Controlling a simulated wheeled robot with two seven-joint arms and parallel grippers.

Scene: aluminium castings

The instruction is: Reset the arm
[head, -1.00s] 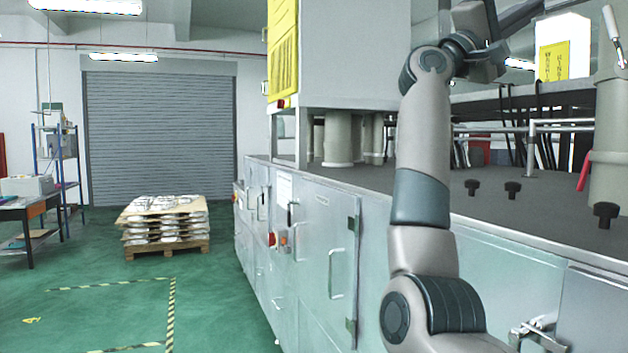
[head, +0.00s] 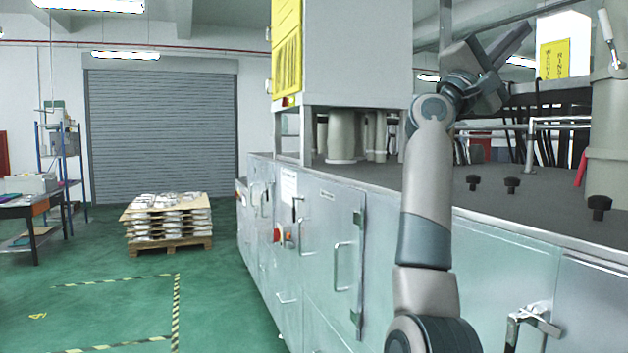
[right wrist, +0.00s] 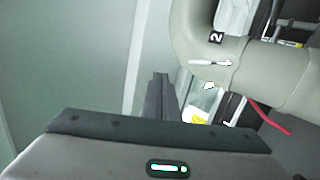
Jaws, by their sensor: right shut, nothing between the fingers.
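My right arm rises from the bottom of the head view, with its elbow up beside the machine. My right gripper (head: 522,34) is at the upper right, above the machine's dark top, and is shut and empty. In the right wrist view its dark fingers (right wrist: 160,85) are together, with nothing between them. My left arm and gripper are not in view.
A long metal machine with cabinet doors (head: 318,245) runs along the right. Black knobs (head: 512,185) and a thick beige pipe (head: 612,130) stand on its top. Stacked castings (head: 165,215) sit on a pallet at the left. The green floor between is clear.

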